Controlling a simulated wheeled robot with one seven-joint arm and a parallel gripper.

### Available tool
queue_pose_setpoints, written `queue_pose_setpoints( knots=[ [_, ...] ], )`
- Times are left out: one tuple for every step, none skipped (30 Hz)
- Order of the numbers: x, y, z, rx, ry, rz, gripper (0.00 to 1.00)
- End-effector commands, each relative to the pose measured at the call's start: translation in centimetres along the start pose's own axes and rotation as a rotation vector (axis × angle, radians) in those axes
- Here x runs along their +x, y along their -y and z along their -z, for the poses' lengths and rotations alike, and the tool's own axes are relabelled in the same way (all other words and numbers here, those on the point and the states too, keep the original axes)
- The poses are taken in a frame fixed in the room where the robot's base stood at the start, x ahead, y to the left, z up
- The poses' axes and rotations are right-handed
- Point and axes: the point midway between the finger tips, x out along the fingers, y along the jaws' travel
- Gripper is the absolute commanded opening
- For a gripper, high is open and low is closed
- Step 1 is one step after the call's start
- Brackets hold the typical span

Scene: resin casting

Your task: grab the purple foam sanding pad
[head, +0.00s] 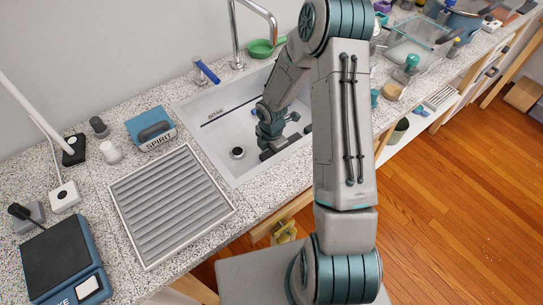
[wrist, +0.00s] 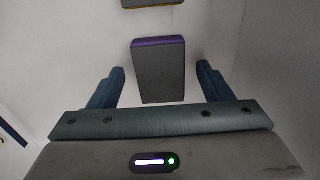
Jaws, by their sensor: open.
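The purple foam sanding pad (wrist: 158,73) shows in the wrist view as a dark grey block with a purple far edge. It lies on the pale sink floor. My gripper (wrist: 160,67) is open, with one blue finger on each side of the pad in the picture. Gaps show between the pad and both fingers, and the pad's near end meets the edge of my gripper body in the picture. I cannot tell how far the fingers are above it. In the head view my arm reaches down into the sink (head: 215,140); the pad cannot be made out there.
Another dark pad with a yellow edge (wrist: 150,3) lies beyond, at the top of the wrist view. The sink walls surround my gripper. A faucet (head: 238,35) and green bowl (head: 261,48) stand behind. A ridged drying rack (head: 172,205) lies left of the sink.

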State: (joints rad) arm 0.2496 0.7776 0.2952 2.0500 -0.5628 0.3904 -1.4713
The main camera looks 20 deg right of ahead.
Motion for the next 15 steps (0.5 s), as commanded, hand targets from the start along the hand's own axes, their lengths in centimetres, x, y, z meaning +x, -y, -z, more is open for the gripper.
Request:
queue_pose_setpoints(
  knots=[
    [-0.01,-0.02,-0.01,0.0,0.0,0.0,0.73],
    [-0.02,-0.02,0.0,0.0,0.0,-0.001,0.73],
    [-0.02,-0.02,0.0,0.0,0.0,-0.001,0.73],
    [-0.03,-0.02,0.0,0.0,0.0,-0.001,0.73],
    [-0.03,-0.02,0.0,0.0,0.0,0.0,0.67],
    [-0.03,-0.02,0.0,0.0,0.0,-0.001,0.56],
    [-0.04,-0.02,0.0,0.0,0.0,-0.001,0.48],
    [-0.04,-0.02,0.01,0.0,0.0,-0.001,0.39],
    [-0.04,-0.02,0.01,0.0,0.0,-0.001,0.28],
    [-0.04,-0.02,0.01,0.0,0.0,-0.001,0.25],
    [-0.05,-0.02,0.01,0.0,0.0,-0.001,0.25],
    [-0.05,-0.02,0.01,0.0,0.0,-0.001,0.25],
    [-0.05,-0.02,0.01,0.0,0.0,-0.001,0.25],
    [-0.05,-0.02,0.01,0.0,0.0,-0.001,0.25],
    [-0.06,-0.02,0.01,0.0,0.0,-0.001,0.25]
  ],
)
